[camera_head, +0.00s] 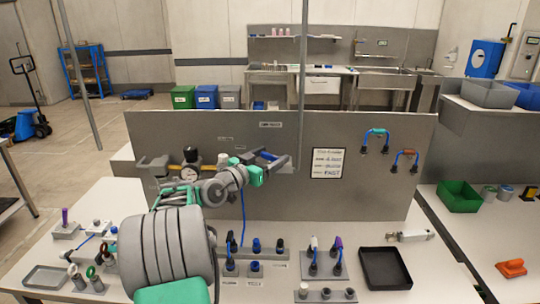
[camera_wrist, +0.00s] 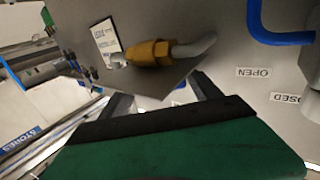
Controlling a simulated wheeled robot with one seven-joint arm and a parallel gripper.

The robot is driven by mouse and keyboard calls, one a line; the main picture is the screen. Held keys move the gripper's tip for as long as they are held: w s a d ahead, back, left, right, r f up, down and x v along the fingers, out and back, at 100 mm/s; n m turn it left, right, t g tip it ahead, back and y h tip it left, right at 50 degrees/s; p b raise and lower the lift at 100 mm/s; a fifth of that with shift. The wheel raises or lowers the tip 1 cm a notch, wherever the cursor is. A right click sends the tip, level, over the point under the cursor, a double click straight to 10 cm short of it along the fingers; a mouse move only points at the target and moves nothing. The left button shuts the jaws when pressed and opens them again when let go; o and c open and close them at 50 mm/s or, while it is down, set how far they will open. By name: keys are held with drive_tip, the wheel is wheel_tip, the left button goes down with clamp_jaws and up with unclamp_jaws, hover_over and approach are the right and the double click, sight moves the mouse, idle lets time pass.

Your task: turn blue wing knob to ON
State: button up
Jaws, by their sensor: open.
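My gripper (camera_head: 280,164) is open in front of the upright grey panel (camera_head: 380,195), left of its middle. In the wrist view my gripper (camera_wrist: 165,90) shows two dark fingers spread apart, with nothing visibly held. A blue bent handle (camera_wrist: 280,32) shows at the upper right of the wrist view, outside the fingers, near labels reading OPEN and CLOSED. A blue part (camera_head: 266,155) also shows beside my gripper in the head view. I cannot tell whether either is the blue wing knob, and no ON mark is readable. My arm hides part of the panel.
A brass fitting (camera_wrist: 150,53) lies beyond my fingers. Several small knobs and switches, including a blue one (camera_head: 256,245), stand on the bench below. A black tray (camera_head: 385,285) sits at the right.

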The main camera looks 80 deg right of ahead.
drive_tip(key=shift+c, duration=0.4)
drive_tip(key=c, duration=1)
drive_tip(key=shift+n+t+b, duration=0.3)
drive_tip(key=shift+t+b, duration=0.05)
drive_tip(key=shift+t, duration=0.15)
drive_tip(key=shift+s+n+t+h+b, duration=0.15)
drive_tip(key=shift+n+t+h+b, duration=0.2)
drive_tip(key=shift+n+t+h, duration=0.25)
drive_tip(key=n+t+b, duration=0.1)
drive_tip(key=n+t, duration=0.2)
drive_tip(key=t, duration=0.2)
drive_tip(key=shift+s+t, duration=0.1)
drive_tip(key=shift+t, duration=0.3)
drive_tip(key=shift+f+n+t+b, duration=0.1)
drive_tip(key=shift+n+t+b, duration=0.5)
drive_tip(key=shift+n+t, duration=0.3)
drive_tip(key=shift+n+t+b, duration=0.35)
drive_tip(key=shift+n+t, duration=0.05)
drive_tip(key=shift+t, duration=0.3)
drive_tip(key=shift+w, duration=0.25)
